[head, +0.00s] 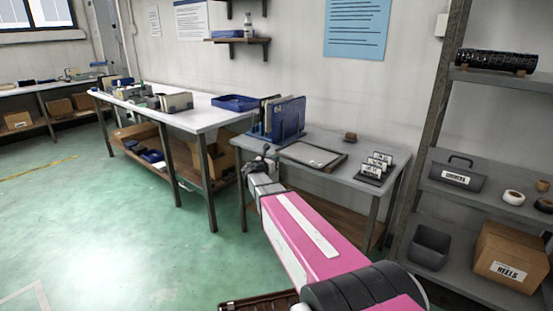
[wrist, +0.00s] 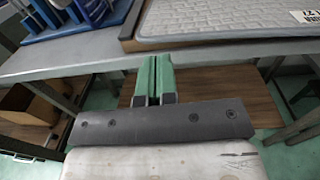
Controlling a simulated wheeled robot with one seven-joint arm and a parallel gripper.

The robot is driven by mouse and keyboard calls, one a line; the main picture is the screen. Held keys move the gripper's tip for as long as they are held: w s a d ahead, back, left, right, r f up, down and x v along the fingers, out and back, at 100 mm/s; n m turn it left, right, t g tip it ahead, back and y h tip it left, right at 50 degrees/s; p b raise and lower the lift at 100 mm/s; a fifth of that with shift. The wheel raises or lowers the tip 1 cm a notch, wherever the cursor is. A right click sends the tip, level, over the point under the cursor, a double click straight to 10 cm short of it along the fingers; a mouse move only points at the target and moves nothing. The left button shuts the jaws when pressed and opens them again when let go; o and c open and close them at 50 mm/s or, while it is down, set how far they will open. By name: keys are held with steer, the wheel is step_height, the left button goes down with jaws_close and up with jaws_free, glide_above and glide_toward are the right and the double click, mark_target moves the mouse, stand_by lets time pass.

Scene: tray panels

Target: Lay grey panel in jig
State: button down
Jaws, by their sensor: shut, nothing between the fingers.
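A light grey panel (head: 308,153) lies flat in a dark-rimmed jig (head: 336,164) on the near grey table. In the wrist view the panel (wrist: 220,22) shows a quilted pale surface and a printed label at top right. The jig's brown edge (wrist: 128,42) runs along its near and left sides. I cannot tell whether the panel is fully seated. My gripper (wrist: 153,82) is shut and empty, its green fingers side by side, in front of the table edge and apart from the panel. In the head view my gripper (head: 264,160) is small and partly hidden by my arm.
A blue rack (head: 283,132) with upright panels stands left of the jig; its base also shows in the wrist view (wrist: 75,25). A small stand of labelled cards (head: 374,168) is on the right. Grey shelves (head: 465,200) stand farther right. Open floor is at left.

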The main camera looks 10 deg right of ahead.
steer(key=v, duration=1)
steer(key=s+d+f+m+g+y, duration=0.2)
steer(key=s+d+f+m+g, duration=0.15)
steer(key=s+f+m, duration=0.3)
steer(key=s+d+f+m+g+y, duration=0.25)
steer(key=s+f+m+g, duration=0.2)
steer(key=s+m, duration=0.25)
steer(key=s+a+f+m+g+y, duration=0.2)
steer(key=s+a+f+m+y, duration=0.1)
steer(key=s+m, duration=0.3)
steer(key=s+a+f+m+g+y, duration=0.1)
steer(key=s+a+f+m+y, duration=0.2)
steer(key=s+m+y, duration=0.3)
steer(key=shift+s+m+g, duration=0.35)
steer(key=shift+g, duration=0.05)
